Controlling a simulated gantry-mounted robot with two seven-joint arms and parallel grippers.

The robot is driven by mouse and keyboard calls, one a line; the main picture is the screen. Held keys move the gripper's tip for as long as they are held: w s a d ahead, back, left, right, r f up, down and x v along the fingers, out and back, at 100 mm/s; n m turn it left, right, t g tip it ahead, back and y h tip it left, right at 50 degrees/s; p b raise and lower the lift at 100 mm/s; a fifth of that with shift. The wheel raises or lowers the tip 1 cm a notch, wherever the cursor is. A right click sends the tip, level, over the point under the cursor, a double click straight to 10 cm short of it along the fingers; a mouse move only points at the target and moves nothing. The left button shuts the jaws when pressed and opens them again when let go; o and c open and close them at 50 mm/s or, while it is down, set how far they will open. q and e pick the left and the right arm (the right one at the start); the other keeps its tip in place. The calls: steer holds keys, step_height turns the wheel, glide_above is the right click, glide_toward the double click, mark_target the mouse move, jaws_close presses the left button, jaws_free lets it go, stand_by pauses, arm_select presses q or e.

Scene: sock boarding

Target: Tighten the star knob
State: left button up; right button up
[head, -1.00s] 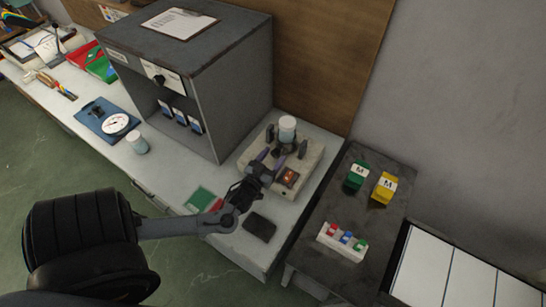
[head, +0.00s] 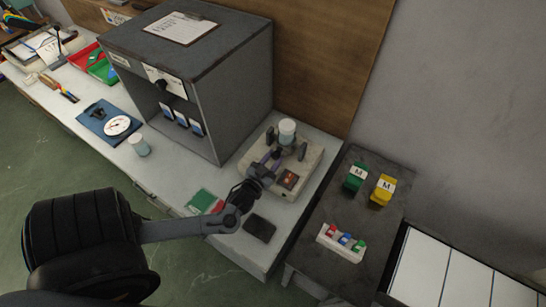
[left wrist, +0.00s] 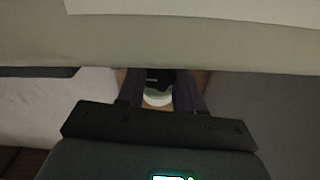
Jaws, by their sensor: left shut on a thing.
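The beige machine (head: 308,165) stands on the white bench with a white-capped jar (head: 287,130) held upright between dark posts. My left gripper (head: 273,157) reaches the machine's front side, just before the jar. Its purple-grey fingers are shut on a small black part, which I take to be the star knob (left wrist: 158,77); in the left wrist view it sits between the fingers. The knob's shape is mostly hidden by the fingers. A pale round shape shows just below it in that view. My right gripper is not in view.
A grey cabinet (head: 235,105) stands close left of the machine. An orange-lit panel (head: 289,179) is on the machine beside the gripper. A black pad (head: 260,228) and green-red cards (head: 204,202) lie in front. A loose jar (head: 139,146) stands further left.

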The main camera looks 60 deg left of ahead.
arm_select(q)
steer(key=shift+r+m+p, duration=0.25)
steer(key=shift+m+p, duration=0.7)
steer(key=shift+m, duration=0.25)
steer(key=shift+f+m+p, duration=0.2)
steer(key=shift+m+p, duration=0.1)
steer(key=shift+m, duration=0.4)
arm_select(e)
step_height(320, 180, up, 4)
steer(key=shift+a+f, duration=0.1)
arm_select(q)
steer(key=o, duration=1)
steer(key=shift+s, duration=0.1)
steer(key=shift+s+d, duration=0.15)
steer(key=shift+s, duration=0.1)
steer(key=v, duration=1)
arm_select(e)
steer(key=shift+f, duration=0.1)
